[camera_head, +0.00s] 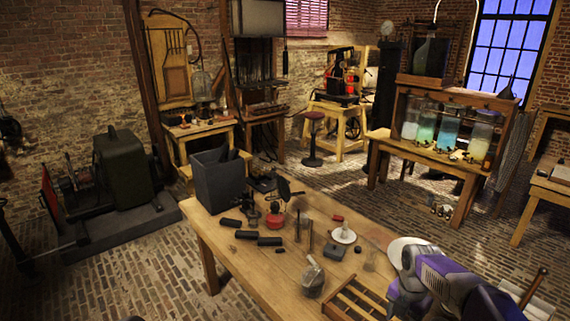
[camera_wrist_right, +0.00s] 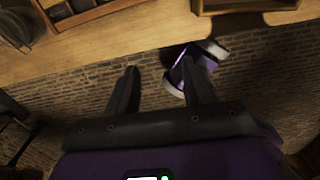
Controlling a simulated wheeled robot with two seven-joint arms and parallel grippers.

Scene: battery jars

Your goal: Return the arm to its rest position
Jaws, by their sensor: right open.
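My right arm (camera_head: 450,281) comes in at the lower right of the head view, purple and grey, over the right part of the wooden table (camera_head: 240,262). Its gripper cannot be made out there. In the right wrist view my right gripper (camera_wrist_right: 162,75) shows two dark fingers spread apart with nothing between them. It is over the brick floor, off the table's edge (camera_wrist_right: 110,55). My left gripper is in neither view. Several glass battery jars (camera_head: 450,133) with pale and bluish liquid stand in a wooden rack at the back right.
A dark grey bin (camera_head: 217,180) stands at the table's far left corner. Black cylinders (camera_head: 246,235), a red-based item (camera_head: 274,220), a glass jar (camera_head: 313,283) and a slotted wooden tray (camera_head: 352,300) are on the table. Brick floor (camera_head: 140,260) lies open at left.

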